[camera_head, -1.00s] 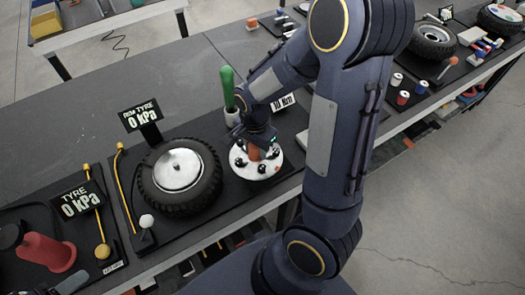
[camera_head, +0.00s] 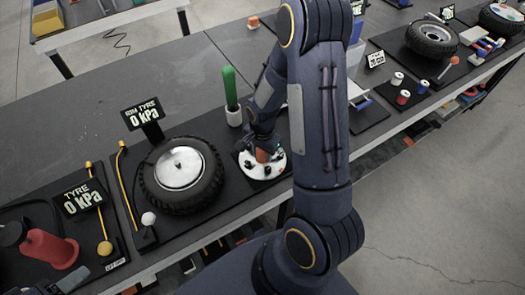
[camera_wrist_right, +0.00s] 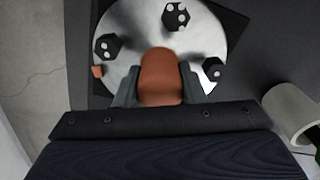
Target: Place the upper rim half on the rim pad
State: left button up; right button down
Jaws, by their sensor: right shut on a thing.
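The upper rim half appears to be the silver-white disc (camera_head: 252,169) with black nuts and an orange handle. My right gripper (camera_head: 267,151) is over its middle, shut on the orange handle; the wrist view shows the jaws on both sides of that handle (camera_wrist_right: 160,75). In the wrist view the disc face (camera_wrist_right: 140,25) fills the top. A dark square pad (camera_head: 238,158), perhaps the rim pad, shows around the disc's edge below it. I cannot tell whether the disc touches it.
A tyre with a silver hub (camera_head: 182,200) lies left of the disc. A green-handled tool stands in a white holder (camera_head: 234,117) behind it. A "RIM TYRE 0 kPa" sign (camera_head: 141,114) stands behind the tyre. Spools (camera_head: 403,97) lie to the right. The bench's back left is bare.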

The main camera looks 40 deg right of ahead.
jog(key=shift+f, duration=0.2)
jog(key=c, duration=0.9)
grip_release()
jog(key=shift+r, duration=0.1)
notch_tip(320, 180, up, 12)
jog(key=shift+r, duration=0.1)
jog(key=s+a+r+n+t+y, duration=0.1)
jog(key=s+a+r+n+t, duration=0.1)
jog(key=s+a+r+n, duration=0.1)
jog(key=s+a+r+n+t+y, duration=0.1)
jog(key=s+a+r+n, duration=0.3)
jog(key=s, duration=0.3)
jog(key=s+a+r+n+t+y, duration=0.1)
jog(key=s+a+r+n+t, duration=0.1)
jog(key=s+a+r+n, duration=0.2)
jog(key=shift+s+r+n+t+y, duration=0.2)
jog(key=shift+s+r+n, duration=0.1)
jog(key=shift+r+n, duration=0.2)
jog(key=shift+s+r+n+t+y, duration=0.1)
jog(key=shift+s+r+n+y, duration=0.15)
jog(key=shift+r+n, duration=0.25)
jog(key=shift+f, duration=0.1)
